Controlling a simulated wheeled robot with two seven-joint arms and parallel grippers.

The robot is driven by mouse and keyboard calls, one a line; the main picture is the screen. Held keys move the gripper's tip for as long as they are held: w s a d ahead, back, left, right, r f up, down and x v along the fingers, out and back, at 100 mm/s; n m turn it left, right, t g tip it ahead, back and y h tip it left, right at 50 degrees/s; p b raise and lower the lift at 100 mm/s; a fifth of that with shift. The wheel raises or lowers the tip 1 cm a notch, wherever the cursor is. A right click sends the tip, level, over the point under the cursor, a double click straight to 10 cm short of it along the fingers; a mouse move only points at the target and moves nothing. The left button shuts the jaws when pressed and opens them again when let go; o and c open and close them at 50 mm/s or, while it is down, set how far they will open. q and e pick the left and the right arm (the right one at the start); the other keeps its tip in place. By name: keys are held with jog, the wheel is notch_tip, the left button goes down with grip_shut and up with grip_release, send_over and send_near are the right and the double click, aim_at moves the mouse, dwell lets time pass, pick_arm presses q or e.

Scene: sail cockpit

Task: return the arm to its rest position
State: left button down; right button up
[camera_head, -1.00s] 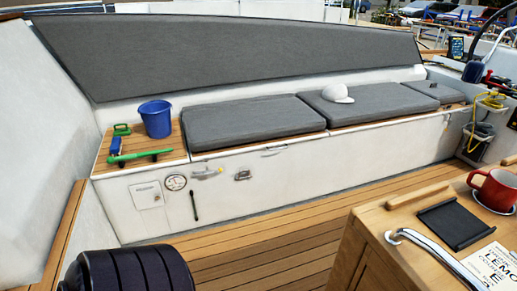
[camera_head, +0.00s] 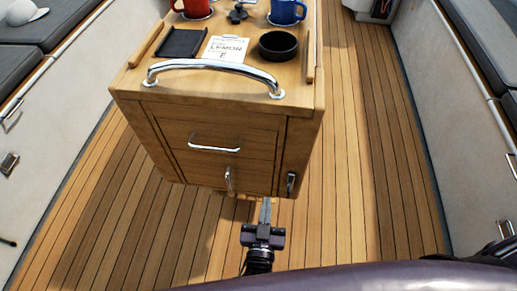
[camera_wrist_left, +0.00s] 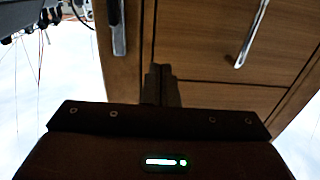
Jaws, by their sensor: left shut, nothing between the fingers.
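My left gripper (camera_head: 266,208) is in the low middle of the head view, in front of the wooden cockpit table's cabinet (camera_head: 215,150). Its fingers are together with nothing between them, and they point toward the lower right of the cabinet front. In the left wrist view the shut fingers (camera_wrist_left: 161,84) stand before the cabinet's drawer front (camera_wrist_left: 210,45); whether they touch it I cannot tell. My right gripper is not in view.
A chrome rail (camera_head: 213,67) runs along the table's near edge. On top are a red mug (camera_head: 196,8), a blue mug (camera_head: 287,11), a black bowl (camera_head: 278,46), a black tray (camera_head: 182,43) and a lemon-labelled card (camera_head: 226,49). Teak floor (camera_head: 365,180) is clear on both sides.

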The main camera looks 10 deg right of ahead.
pick_arm(q)
jog(key=s+a+f+g+y+p, duration=0.1)
jog(key=s+a+f+g, duration=0.2)
jog(key=f, duration=0.4)
jog(key=s+a+f+m+g+p, duration=0.1)
jog(key=s+a+f+g, duration=0.1)
jog(key=a+f, duration=0.45)
jog(key=s+a+f+g+y+p, duration=0.1)
jog(key=s+a+f+g, duration=0.15)
jog(key=f, duration=0.65)
jog(key=s+a+f+n+g+y+p, duration=0.1)
jog(key=s+a+f+g, duration=0.3)
jog(key=s+a, duration=0.5)
jog(key=s+a+f+g+y+p, duration=0.1)
jog(key=s+a+f+g+y, duration=0.1)
jog(key=s+a+f+g, duration=0.3)
jog(key=s+a+f, duration=0.1)
jog(key=s+a, duration=0.2)
jog(key=a, duration=0.1)
jog(key=shift+s+f+n, duration=0.2)
jog(key=shift+s+n, duration=0.2)
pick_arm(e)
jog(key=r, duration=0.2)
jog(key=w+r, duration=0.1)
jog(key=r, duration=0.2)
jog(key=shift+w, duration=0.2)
pick_arm(q)
jog(key=shift+w, duration=0.1)
